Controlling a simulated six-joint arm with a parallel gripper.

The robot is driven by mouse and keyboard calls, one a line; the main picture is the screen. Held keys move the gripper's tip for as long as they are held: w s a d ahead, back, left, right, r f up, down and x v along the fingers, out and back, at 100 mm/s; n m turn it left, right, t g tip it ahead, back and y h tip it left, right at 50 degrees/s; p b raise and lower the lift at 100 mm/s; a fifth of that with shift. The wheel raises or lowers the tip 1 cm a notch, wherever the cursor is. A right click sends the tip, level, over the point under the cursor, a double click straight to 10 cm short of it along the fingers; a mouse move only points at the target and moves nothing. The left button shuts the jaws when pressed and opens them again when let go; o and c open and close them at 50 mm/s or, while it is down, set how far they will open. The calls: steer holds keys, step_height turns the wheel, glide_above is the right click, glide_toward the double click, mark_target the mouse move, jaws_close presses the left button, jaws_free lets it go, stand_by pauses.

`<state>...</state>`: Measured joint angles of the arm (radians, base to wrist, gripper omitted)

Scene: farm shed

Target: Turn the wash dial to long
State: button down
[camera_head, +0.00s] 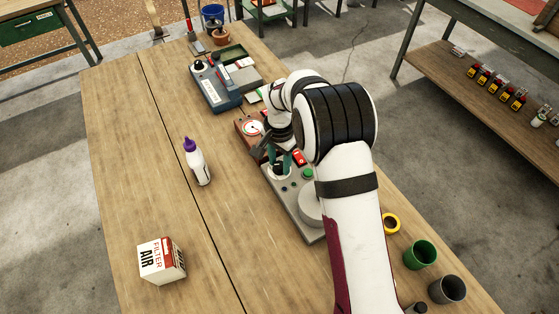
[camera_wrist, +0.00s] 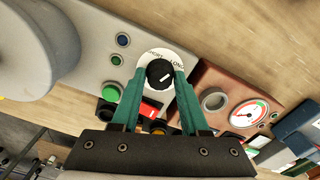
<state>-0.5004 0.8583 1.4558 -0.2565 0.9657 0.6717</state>
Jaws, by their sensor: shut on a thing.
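The wash dial (camera_wrist: 160,72) is a black knob with a white pointer mark, on a white disc (camera_wrist: 152,54) set in a grey panel (camera_wrist: 190,50). LONG is printed at the disc's upper right and another word, partly readable as SHORT, at its upper left. My gripper (camera_wrist: 160,76) has its two green fingers on either side of the knob and is shut on it. The pointer mark slants towards the right; its exact setting is hard to tell. In the head view my gripper (camera_head: 283,162) is over the grey panel (camera_head: 293,212), and the knob is mostly hidden.
A red switch (camera_wrist: 151,108) and a green button (camera_wrist: 111,92) sit close to the fingers. A brown gauge box (camera_wrist: 225,85) adjoins the panel. A white bottle (camera_head: 198,167) and a filter box (camera_head: 160,261) stand left on the table, with bare wood around them.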

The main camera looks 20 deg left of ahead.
mark_target(279, 164)
steer(key=shift+m, duration=1.5)
steer(key=shift+c, duration=2.1)
jaws_free()
step_height(279, 164, up, 16)
steer(key=shift+f, duration=0.1)
